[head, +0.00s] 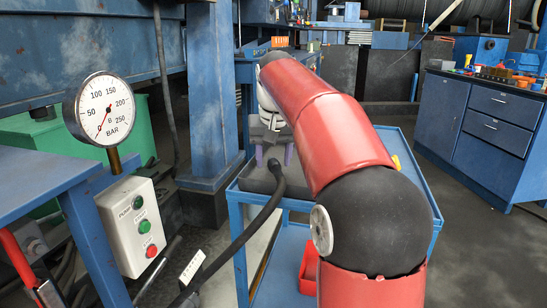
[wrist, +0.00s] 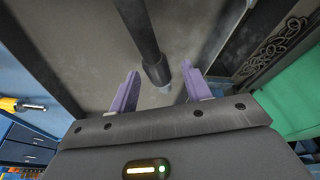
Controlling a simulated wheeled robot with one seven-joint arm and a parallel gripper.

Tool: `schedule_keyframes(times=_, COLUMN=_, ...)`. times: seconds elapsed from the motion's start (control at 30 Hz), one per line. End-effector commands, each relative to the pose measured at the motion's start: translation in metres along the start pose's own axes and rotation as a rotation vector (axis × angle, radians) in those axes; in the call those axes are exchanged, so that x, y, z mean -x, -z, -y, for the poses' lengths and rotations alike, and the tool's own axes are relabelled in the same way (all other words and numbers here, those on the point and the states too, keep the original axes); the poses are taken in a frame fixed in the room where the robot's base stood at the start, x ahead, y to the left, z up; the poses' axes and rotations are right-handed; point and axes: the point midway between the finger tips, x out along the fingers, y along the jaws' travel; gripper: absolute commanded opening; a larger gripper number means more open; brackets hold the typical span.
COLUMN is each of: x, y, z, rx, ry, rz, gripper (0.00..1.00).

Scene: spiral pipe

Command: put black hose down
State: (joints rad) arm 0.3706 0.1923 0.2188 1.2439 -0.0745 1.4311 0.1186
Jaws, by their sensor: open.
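The black hose (head: 256,222) rises from the lower left and bends over the edge of a blue cart (head: 236,200), its end on or just above the dark top. In the wrist view the hose end (wrist: 156,70) has a thick black collar and a pale tip. My gripper (head: 274,163) is over the cart top, its two purple fingers apart. In the wrist view my gripper (wrist: 160,72) is open, with the hose end between the fingers and a gap on both sides. I cannot tell exactly how high the hose end is.
A pressure gauge (head: 104,109) and a white button box (head: 133,226) stand at left by a blue bench. A red bin (head: 309,270) sits on the cart's lower shelf. A blue drawer cabinet (head: 480,125) stands at right, with open floor before it.

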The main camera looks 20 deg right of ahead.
Motion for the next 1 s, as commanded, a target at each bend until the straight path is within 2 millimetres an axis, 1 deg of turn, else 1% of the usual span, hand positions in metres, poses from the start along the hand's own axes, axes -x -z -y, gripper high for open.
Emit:
schedule_keyframes(times=0.07, x=0.012, y=0.004, z=-0.001, rx=-0.001, ry=0.000, rz=-0.003, gripper=0.48)
schedule_keyframes(times=0.17, x=0.030, y=0.004, z=0.000, rx=0.000, ry=0.000, rz=-0.005, gripper=0.48)
schedule_keyframes(times=0.4, x=0.085, y=0.004, z=0.000, rx=0.000, ry=0.000, rz=-0.004, gripper=0.48)
schedule_keyframes(times=0.53, x=0.108, y=0.004, z=0.001, rx=0.001, ry=0.000, rz=-0.002, gripper=0.48)
schedule_keyframes(times=0.73, x=0.126, y=0.003, z=0.000, rx=0.000, ry=0.000, rz=-0.002, gripper=0.48)
schedule_keyframes(times=0.9, x=0.129, y=0.001, z=0.001, rx=0.002, ry=-0.001, rz=-0.001, gripper=0.48)
schedule_keyframes(times=0.97, x=0.129, y=-0.003, z=0.003, rx=0.009, ry=-0.002, rz=-0.005, gripper=0.48)
schedule_keyframes(times=1.0, x=0.129, y=-0.008, z=0.006, rx=0.017, ry=-0.003, rz=-0.009, gripper=0.48)
